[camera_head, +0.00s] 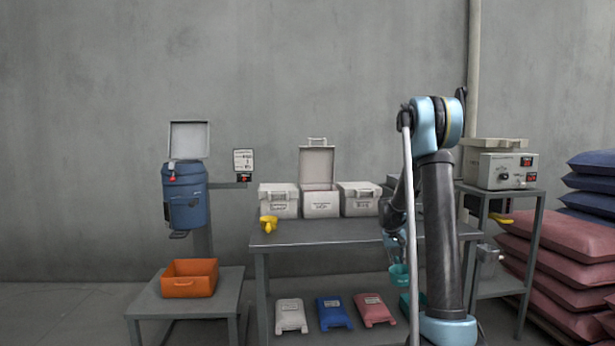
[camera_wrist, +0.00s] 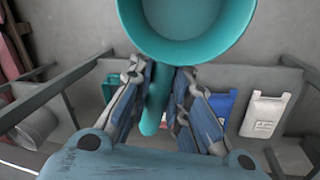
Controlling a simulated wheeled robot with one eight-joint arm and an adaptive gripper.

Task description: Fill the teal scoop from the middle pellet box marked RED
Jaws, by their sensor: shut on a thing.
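The teal scoop is held in my gripper (camera_wrist: 160,88), whose fingers are shut on its handle (camera_wrist: 155,100). The scoop's round cup (camera_wrist: 188,25) fills the top of the wrist view, and its visible inside looks empty.
A yellow scoop (camera_head: 268,223) lies at the table's left (camera_head: 315,236). White, blue and red flat containers lie on the lower shelf. A blue hopper (camera_head: 185,195) and an orange bin (camera_head: 189,278) stand left. A control unit (camera_head: 500,170) and stacked sacks (camera_head: 550,255) stand right.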

